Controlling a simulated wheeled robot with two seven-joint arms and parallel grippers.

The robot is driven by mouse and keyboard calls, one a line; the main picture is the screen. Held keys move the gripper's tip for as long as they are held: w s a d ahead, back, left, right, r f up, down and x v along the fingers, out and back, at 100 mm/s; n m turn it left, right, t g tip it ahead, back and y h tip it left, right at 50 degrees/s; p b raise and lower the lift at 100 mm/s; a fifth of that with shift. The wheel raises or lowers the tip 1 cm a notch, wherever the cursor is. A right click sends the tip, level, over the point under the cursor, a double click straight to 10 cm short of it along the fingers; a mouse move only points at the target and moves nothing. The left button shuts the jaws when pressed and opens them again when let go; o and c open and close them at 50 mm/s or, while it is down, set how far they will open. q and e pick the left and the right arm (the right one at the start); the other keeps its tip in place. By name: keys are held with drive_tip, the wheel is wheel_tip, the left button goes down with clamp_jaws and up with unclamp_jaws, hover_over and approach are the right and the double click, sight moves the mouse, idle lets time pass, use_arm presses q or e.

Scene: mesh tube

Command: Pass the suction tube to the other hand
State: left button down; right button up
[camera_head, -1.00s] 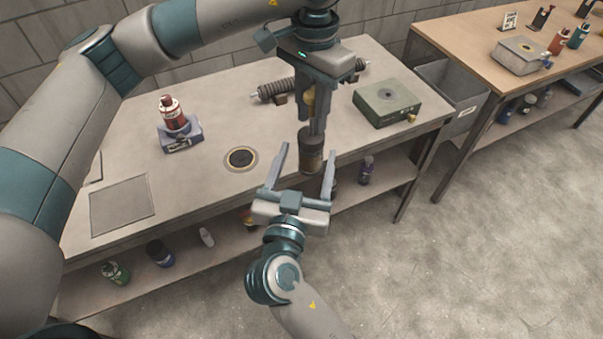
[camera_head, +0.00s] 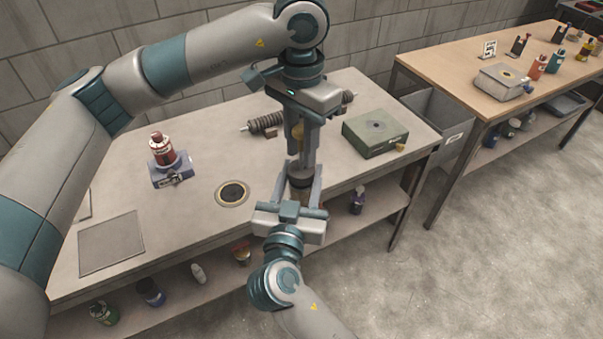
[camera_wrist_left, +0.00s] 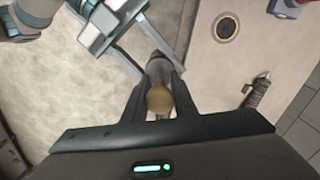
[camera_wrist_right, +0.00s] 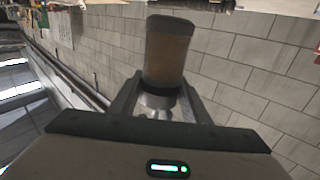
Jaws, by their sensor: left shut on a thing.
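The suction tube (camera_head: 301,181), with a dark band and a brownish mesh end, hangs upright in front of the workbench. My left gripper (camera_head: 303,152) points down and is shut on the tube's upper part. In the left wrist view a brass-coloured part (camera_wrist_left: 160,99) shows between its fingers. My right gripper (camera_head: 300,184) points up from below, its fingers on either side of the mesh end. In the right wrist view the brown mesh (camera_wrist_right: 168,50) and a silver collar (camera_wrist_right: 158,103) stand between its fingers. The fingers are part-way apart, and I see no clear grip.
The grey workbench (camera_head: 205,155) carries a red bottle on a blue stand (camera_head: 172,172), a round dark-centred port (camera_head: 232,193), a ribbed rod (camera_head: 265,122) and a green box (camera_head: 375,134). A wooden table (camera_head: 450,70) stands right. Open floor lies front right.

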use_arm(q)
drive_tip(key=c, duration=1.4)
unclamp_jaws()
drive_tip(key=shift+o, duration=0.2)
drive_tip(key=shift+r, duration=0.1)
wheel_tip(320, 180, up, 12)
drive_tip(key=shift+f, duration=0.1)
drive_tip(key=shift+d, duration=0.1)
